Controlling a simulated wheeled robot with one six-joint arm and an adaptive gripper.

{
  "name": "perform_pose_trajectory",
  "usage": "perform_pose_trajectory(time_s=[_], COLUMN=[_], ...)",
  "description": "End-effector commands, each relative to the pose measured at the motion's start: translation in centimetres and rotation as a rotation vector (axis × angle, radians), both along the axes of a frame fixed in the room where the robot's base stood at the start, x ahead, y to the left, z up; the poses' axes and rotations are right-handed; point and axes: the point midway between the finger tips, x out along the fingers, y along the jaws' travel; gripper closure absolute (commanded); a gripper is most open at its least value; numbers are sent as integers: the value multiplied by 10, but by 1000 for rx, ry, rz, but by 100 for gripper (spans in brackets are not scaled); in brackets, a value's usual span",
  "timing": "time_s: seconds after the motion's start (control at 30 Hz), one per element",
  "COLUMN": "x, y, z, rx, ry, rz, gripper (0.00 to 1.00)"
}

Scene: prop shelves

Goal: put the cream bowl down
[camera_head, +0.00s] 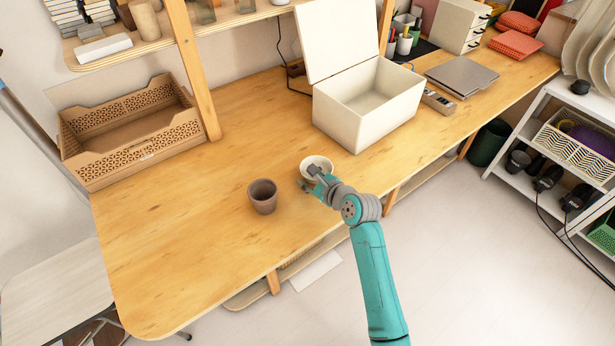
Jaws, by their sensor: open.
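The cream bowl (316,161) is small and round and appears to sit upright on the wooden desk (190,228), near its front edge. My gripper (309,178) is open at the bowl's near side, with its fingers at or close to the rim. I cannot tell whether the fingers touch the bowl. Part of the bowl's near side is hidden behind my gripper.
A brown cup (263,196) stands just left of the bowl. An open white box (368,107) stands behind it, with its lid raised. A wooden crate (133,150) is at the back left. The desk's left front is clear.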

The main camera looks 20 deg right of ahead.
Motion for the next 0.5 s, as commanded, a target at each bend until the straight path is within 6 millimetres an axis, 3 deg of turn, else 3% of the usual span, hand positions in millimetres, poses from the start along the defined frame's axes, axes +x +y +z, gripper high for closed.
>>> perform_pose_trajectory(time_s=[0.5], x=[-83], y=[-26], z=[37], rx=[0], ry=[1], rz=[-2], gripper=[57])
